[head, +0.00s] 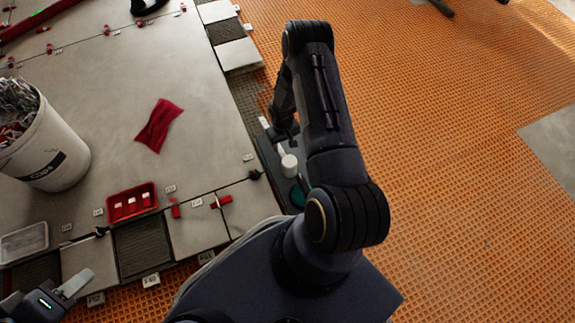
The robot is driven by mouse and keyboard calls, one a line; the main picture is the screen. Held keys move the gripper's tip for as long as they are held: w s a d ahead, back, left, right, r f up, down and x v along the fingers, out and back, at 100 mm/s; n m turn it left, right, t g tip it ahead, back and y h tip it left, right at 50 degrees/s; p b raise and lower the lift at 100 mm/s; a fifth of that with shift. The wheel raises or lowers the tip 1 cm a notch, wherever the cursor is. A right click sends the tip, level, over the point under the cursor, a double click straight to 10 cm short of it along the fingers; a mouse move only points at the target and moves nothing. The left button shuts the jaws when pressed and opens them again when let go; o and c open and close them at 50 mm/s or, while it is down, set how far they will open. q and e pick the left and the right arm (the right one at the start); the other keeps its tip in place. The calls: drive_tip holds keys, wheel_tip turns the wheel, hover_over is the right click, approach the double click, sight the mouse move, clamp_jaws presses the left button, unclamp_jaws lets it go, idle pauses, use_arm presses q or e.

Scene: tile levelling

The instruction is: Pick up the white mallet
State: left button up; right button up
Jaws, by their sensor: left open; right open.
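A white, rounded mallet head (289,165) shows on a dark tray (268,158) beside the tiled area, just left of my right forearm. A narrow pale piece stands just above it; I cannot tell whether this is the handle or a gripper finger. My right gripper (272,132) reaches down beyond the mallet head, mostly hidden behind my own arm. It is open, and no grip on the mallet shows. My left gripper (68,287) is at the lower left, near the front tile edge, open with nothing visible between its fingers.
A white bucket (62,160) of clips stands on the grey tiles at left. A red cloth (158,125), a red box (131,203) and a clear tray (24,242) lie nearby. Part of a teal item (298,196) shows on the dark tray. Orange matting (460,150) at right is largely clear.

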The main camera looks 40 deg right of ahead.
sight(282, 153)
drive_tip(key=f+b, duration=0.1)
drive_tip(key=f, duration=0.1)
drive_tip(key=f+b, duration=0.2)
drive_tip(key=f, duration=0.1)
drive_tip(key=shift+s+a+f, duration=0.15)
drive_tip(key=shift+a+f, duration=0.2)
drive_tip(key=shift+a, duration=0.05)
drive_tip(key=shift+r, duration=0.1)
clamp_jaws()
